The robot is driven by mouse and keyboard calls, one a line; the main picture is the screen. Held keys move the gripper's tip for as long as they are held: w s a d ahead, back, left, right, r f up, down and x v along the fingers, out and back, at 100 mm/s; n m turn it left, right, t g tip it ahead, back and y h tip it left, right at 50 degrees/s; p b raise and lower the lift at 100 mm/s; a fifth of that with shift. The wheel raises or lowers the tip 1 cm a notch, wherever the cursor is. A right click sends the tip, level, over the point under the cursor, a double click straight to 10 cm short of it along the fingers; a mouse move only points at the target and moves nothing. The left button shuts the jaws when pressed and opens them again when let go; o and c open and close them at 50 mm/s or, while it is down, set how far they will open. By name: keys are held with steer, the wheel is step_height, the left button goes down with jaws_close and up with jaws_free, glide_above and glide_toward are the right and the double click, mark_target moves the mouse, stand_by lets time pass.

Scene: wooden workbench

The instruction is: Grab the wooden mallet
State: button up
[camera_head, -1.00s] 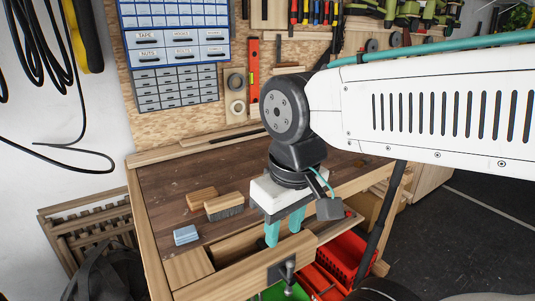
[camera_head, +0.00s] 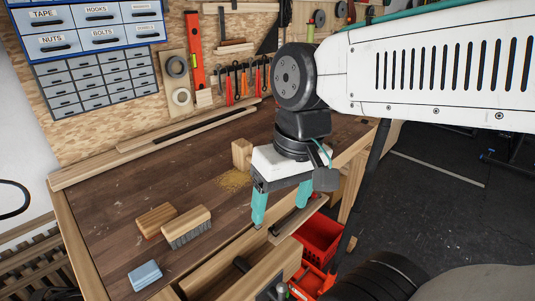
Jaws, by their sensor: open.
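No whole wooden mallet can be made out. A pale wooden block (camera_head: 241,154) stands on the bench just behind and left of my gripper; it may be a mallet head, but I cannot tell, and no handle shows. My gripper (camera_head: 281,204) points down with its two teal fingers apart and nothing visible between them. It is over the front right part of the bench. The gripper body hides part of the bench top behind it.
A wooden block (camera_head: 156,220), a brush (camera_head: 187,229) and a blue-grey block (camera_head: 145,275) lie on the workbench (camera_head: 110,205) at left. Sawdust lies by the pale block. A red crate (camera_head: 319,240) is below the front edge. Tools hang on the back wall.

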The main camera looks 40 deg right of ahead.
mark_target(247, 146)
steer(key=w+a+m+t+y, duration=0.1)
steer(key=w+a+m+y, duration=0.55)
steer(key=w, duration=0.25)
steer(key=w+d+m+t+y, duration=0.1)
steer(key=w+d+m+t, duration=0.15)
steer(key=w+m, duration=0.35)
steer(key=w+d+m+t+y, duration=0.1)
steer(key=w+m+t, duration=0.3)
steer(key=w, duration=0.3)
steer(key=w+d+f+m+t+h, duration=0.1)
steer(key=w+d+f+m+h, duration=0.1)
steer(key=d+m, duration=0.3)
steer(key=w+d+f+m+t+h, duration=0.2)
steer(key=w+d+f+m+h, duration=0.1)
steer(key=d+m, duration=0.3)
steer(key=w+d+f+m+t+h, duration=0.2)
steer(key=w+d+f+m, duration=0.3)
steer(key=d, duration=0.3)
steer(key=shift+w+f+m+h, duration=0.1)
steer(key=shift+m+h, duration=0.45)
steer(key=shift+h, duration=0.1)
steer(key=x, duration=0.5)
steer(key=d+x, duration=0.1)
steer(key=x, duration=0.1)
steer(key=shift+w+d+f, duration=0.1)
steer(key=shift+w+f, duration=0.2)
steer(key=shift+f, duration=0.2)
steer(key=c, duration=1.4)
